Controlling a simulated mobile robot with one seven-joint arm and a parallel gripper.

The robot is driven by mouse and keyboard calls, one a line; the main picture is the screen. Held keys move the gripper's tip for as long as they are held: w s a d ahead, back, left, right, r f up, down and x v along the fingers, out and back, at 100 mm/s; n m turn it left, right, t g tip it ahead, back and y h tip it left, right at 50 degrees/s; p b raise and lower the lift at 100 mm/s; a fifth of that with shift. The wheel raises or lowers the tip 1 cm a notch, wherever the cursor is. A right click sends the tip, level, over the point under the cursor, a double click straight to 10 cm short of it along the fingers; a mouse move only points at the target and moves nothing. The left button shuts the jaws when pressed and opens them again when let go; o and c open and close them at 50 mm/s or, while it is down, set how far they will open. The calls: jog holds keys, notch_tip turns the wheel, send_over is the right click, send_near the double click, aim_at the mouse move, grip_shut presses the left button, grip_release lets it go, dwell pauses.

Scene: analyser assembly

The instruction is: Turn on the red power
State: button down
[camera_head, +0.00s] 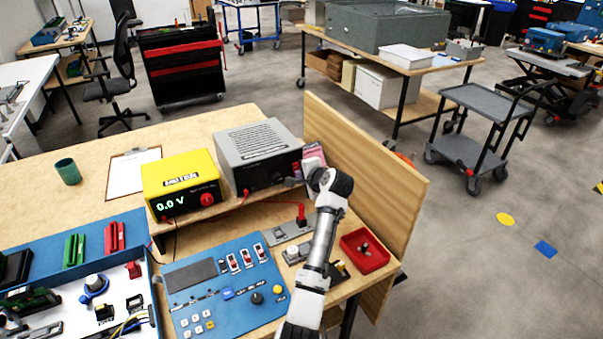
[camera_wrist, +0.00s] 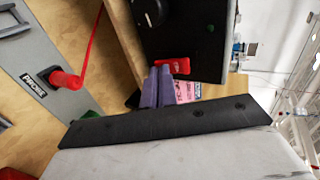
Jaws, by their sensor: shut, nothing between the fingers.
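A grey power supply box (camera_head: 262,141) with a black front panel stands on the wooden shelf, right of the yellow meter. In the wrist view its black panel (camera_wrist: 200,35) carries a red power switch (camera_wrist: 174,66) near its edge. My gripper (camera_head: 292,182) is in front of the panel's right part. In the wrist view the fingers (camera_wrist: 158,72) are together and empty, with their tips beside the red switch and partly over its edge. I cannot tell whether they touch it. The switch's on or off position is not clear.
The yellow meter (camera_head: 180,182) reads 0.0 V and has a red knob (camera_head: 207,199). A wooden side panel (camera_head: 365,165) stands right of my arm. A pink box (camera_head: 313,155) is behind the gripper. A blue control panel (camera_head: 225,285) and red tray (camera_head: 365,250) lie below.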

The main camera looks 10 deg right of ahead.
jog(key=shift+f+b, duration=0.1)
jog(key=shift+b, duration=0.2)
jog(key=t+b, duration=0.1)
jog(key=b, duration=0.2)
jog(key=shift+w+t+y, duration=0.2)
jog(key=shift+t+y, duration=0.1)
jog(key=shift+t, duration=0.1)
